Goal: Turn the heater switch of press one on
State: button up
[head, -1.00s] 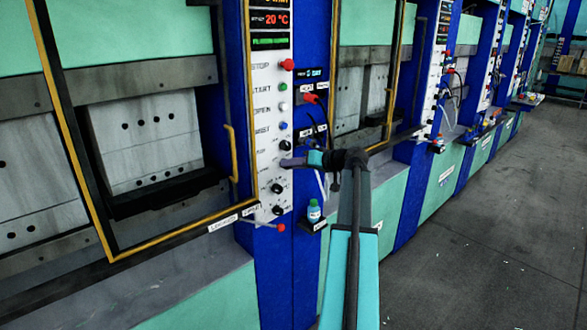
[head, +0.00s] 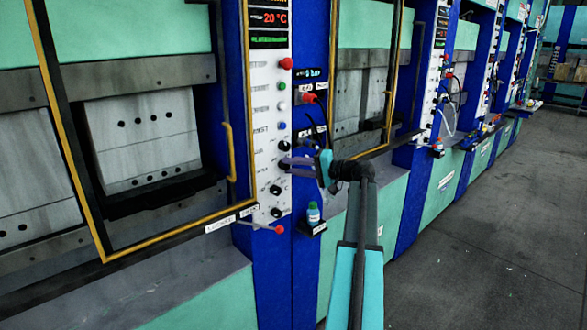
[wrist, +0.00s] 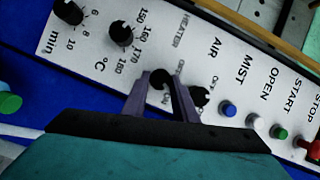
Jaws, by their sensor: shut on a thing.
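The heater switch (wrist: 160,78) of press one is a black knob on the white control panel (wrist: 55,40), beside the HEATER label in the wrist view. My gripper (wrist: 162,85) has one purple-grey finger on each side of this knob and is shut on it. The OFF and ON markings are partly covered by the fingers, and I cannot tell the knob's setting. In the head view my gripper (head: 290,165) reaches the panel from the right and hides the heater knob. The display (head: 269,17) above reads 20 °C.
The black air knob (wrist: 200,97) is close beside my right finger in the wrist view. The temperature dial (wrist: 121,33) is on the other side. A red stop button (head: 285,63) tops the button column. A small bottle (head: 313,213) stands on a bracket below my gripper.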

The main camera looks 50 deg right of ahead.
dwell(0.3)
jog(key=o, duration=1)
jog(key=shift+o, duration=0.2)
jog(key=shift+s, duration=0.1)
jog(key=b+v, duration=0.3)
jog(key=v, duration=1)
jog(key=shift+s, duration=0.35)
jog(key=shift+d+f, duration=0.1)
